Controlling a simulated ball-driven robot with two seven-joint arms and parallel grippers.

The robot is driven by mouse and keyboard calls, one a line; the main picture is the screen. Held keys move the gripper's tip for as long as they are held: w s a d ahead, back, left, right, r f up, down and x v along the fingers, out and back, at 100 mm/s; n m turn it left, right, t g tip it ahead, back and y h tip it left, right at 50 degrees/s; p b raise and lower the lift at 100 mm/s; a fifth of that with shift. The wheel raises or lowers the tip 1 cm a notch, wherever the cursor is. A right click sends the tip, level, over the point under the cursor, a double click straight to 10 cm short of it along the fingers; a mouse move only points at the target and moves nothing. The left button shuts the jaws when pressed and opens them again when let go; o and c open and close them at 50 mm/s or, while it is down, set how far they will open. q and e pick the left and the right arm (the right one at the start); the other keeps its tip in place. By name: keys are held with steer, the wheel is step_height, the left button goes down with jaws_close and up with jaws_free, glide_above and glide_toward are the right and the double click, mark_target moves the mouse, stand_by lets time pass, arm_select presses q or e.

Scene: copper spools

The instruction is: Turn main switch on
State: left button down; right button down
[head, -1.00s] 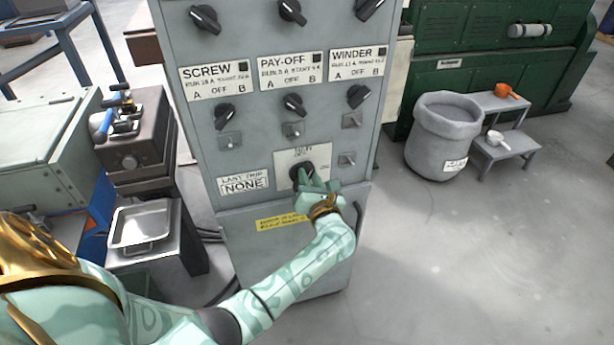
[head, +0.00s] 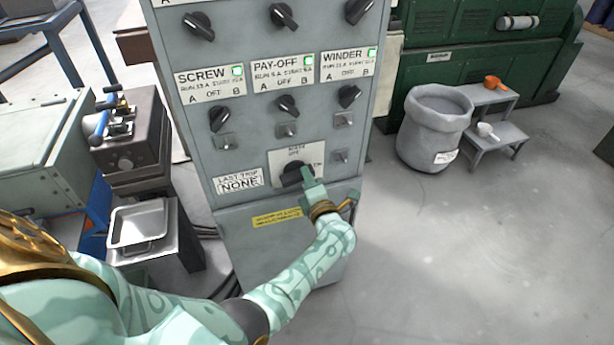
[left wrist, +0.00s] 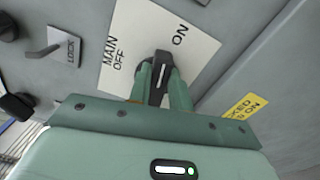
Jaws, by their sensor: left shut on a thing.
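The main switch (head: 291,174) is a black rotary knob on a white plate (head: 281,158) low on the grey cabinet. My left gripper (head: 306,178) is shut on the knob. In the left wrist view the fingers (left wrist: 161,88) sit on both sides of the black knob handle (left wrist: 161,70). Its white line points roughly toward the word ON and away from MAIN OFF. Green lamps glow beside the SCREW (head: 237,71), PAY-OFF (head: 308,62) and WINDER (head: 371,53) labels. The fingers hide part of the knob. My right gripper is out of view.
Several selector knobs and small toggles sit above the main switch on the cabinet (head: 235,150). A lock toggle (left wrist: 50,48) is beside its plate. A metal tray (head: 138,226) stands at the left. A grey bin (head: 435,130) and small steps (head: 500,135) stand right, with open floor before them.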

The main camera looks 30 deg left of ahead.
arm_select(q)
steer(key=shift+f+m, duration=0.3)
steer(key=shift+m, duration=1.1)
steer(key=c, duration=1.3)
jaws_free()
steer(key=shift+d, duration=0.1)
